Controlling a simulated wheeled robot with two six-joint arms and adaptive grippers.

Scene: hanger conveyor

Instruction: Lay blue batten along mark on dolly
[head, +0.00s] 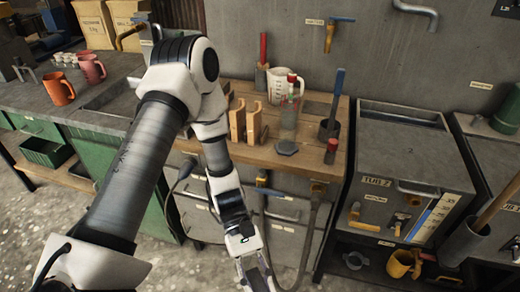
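I cannot make out a blue batten, a mark or a dolly in the head view. My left arm comes in from the lower left, bends at the top and points down in front of the wooden-topped bench. My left gripper (256,277) is at the bottom edge, low in front of the bench's drawers. Its fingertips are cut off or too small to read, so its opening and any load cannot be told. My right gripper is not in view.
The wooden bench top (318,165) holds wooden blocks (246,122), a clear bottle (290,112), a white measuring jug (282,84) and a blue-handled tool (335,95) in a dark cup. Orange mugs (58,89) stand on the left counter. A grey tank unit (404,160) stands right. Hoses hang below the bench.

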